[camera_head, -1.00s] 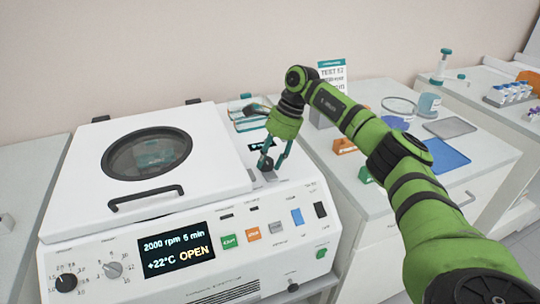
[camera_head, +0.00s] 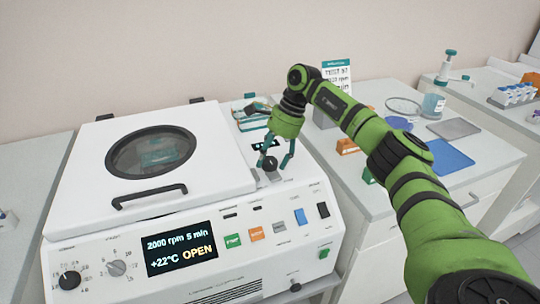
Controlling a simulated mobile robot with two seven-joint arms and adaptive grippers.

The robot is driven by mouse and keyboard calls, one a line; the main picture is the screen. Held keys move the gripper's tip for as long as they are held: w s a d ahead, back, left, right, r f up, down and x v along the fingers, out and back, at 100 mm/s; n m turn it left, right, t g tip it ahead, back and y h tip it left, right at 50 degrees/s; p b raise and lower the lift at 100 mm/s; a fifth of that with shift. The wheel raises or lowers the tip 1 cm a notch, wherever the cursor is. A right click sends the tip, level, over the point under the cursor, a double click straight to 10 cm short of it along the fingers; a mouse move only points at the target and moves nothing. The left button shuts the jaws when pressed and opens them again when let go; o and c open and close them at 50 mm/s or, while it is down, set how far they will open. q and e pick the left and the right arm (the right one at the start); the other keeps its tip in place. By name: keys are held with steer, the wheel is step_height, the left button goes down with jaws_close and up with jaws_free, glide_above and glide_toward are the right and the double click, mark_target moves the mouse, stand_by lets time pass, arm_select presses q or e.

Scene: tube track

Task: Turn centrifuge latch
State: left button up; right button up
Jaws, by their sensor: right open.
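The white centrifuge (camera_head: 200,215) stands at the left, its lid (camera_head: 215,145) down, with a round window (camera_head: 150,152) and a black handle (camera_head: 150,196). Its display (camera_head: 181,249) reads 2000 rpm, 5 min, +22°C, OPEN. The latch, a dark knob (camera_head: 270,164) on a small grey base, sits on the top right of the housing. My right gripper (camera_head: 272,166) points down over the latch, open, with its fingers on either side of the knob. I cannot tell whether the fingers touch it. My left gripper is not in view.
The front panel holds dials (camera_head: 116,268) and coloured buttons (camera_head: 256,234). A teal-and-white item (camera_head: 252,115) lies behind the latch.

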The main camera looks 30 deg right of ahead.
steer(key=w+v, duration=0.1)
steer(key=v, duration=1.1)
steer(key=shift+s, duration=0.45)
steer(key=shift+a, duration=0.15)
